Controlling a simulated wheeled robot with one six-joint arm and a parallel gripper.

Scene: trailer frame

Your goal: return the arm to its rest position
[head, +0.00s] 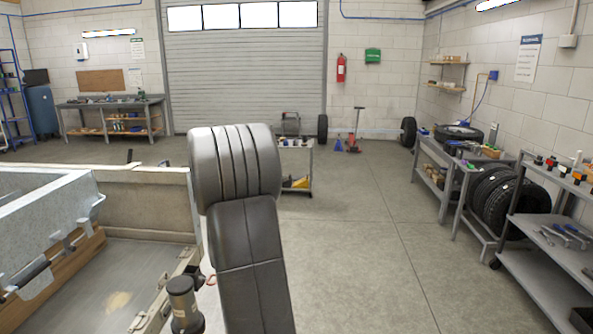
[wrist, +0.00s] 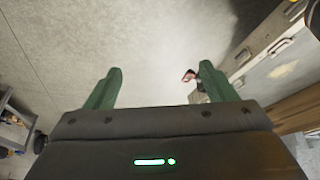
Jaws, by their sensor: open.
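My gripper (wrist: 160,70) shows in the wrist view with its two green fingers spread apart and nothing between them. Bare concrete floor lies beyond the fingers. In the head view my dark grey arm stands up in the middle of the picture, bent at a thick ribbed joint; I cannot make out the gripper there. The trailer frame (head: 150,190) is at the left of my arm, with pale side walls and a grey floor. Its edge also shows at the right of the wrist view (wrist: 275,65), close to the right finger. A small reddish part (wrist: 188,75) sits beside that finger.
A small grey cart (head: 311,165) stands behind my arm. Shelves with tires (head: 500,200) and a tool cart (head: 545,240) line the right wall. A workbench (head: 110,118) is at the back left. The floor (head: 360,250) right of my arm is clear.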

